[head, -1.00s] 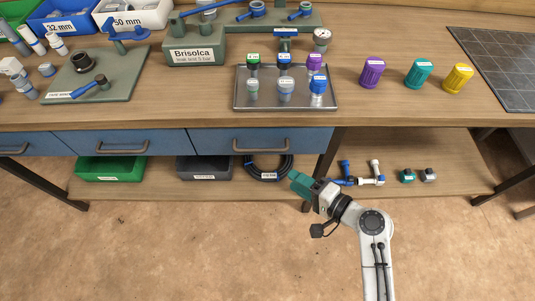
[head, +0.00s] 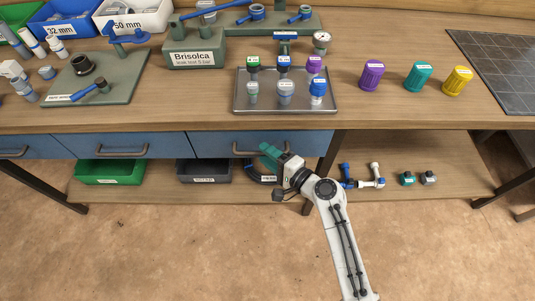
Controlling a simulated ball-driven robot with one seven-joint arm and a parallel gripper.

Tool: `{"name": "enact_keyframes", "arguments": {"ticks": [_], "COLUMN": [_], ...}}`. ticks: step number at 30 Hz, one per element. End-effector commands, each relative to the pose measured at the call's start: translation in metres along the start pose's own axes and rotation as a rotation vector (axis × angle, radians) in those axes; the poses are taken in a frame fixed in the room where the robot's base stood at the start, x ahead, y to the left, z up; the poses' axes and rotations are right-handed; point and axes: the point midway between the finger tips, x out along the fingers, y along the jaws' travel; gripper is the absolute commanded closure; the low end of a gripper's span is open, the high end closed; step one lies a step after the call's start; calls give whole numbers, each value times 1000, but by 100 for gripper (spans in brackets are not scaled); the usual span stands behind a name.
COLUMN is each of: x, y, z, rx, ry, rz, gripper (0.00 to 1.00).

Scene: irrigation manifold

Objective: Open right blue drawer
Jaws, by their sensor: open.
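The right blue drawer (head: 226,142) is the rightmost of the blue drawer fronts under the tabletop in the head view. It looks flush with the bench. In this view my gripper (head: 268,150), with teal fingers, is in front of the drawer's lower middle and hides most of its handle (head: 242,154). The gripper is open. I cannot tell whether the fingers touch the handle or are around it. My arm reaches up from the lower right.
A middle blue drawer (head: 75,145) and a left one (head: 20,146) sit beside it. A lower shelf holds a green bin (head: 110,178), a dark bin (head: 203,177) and a black hose coil (head: 262,172). The tabletop (head: 200,118) overhangs the drawers. The floor in front is clear.

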Motion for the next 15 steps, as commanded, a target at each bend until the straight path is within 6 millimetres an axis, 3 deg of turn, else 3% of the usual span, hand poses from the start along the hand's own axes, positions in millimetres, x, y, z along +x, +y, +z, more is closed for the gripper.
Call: {"name": "enact_keyframes", "arguments": {"ticks": [10,15], "x": [3,3], "y": [0,0], "z": [0,0], "rx": [0,0], "ry": [0,0], "rz": [0,0], "gripper": [61,77]}}
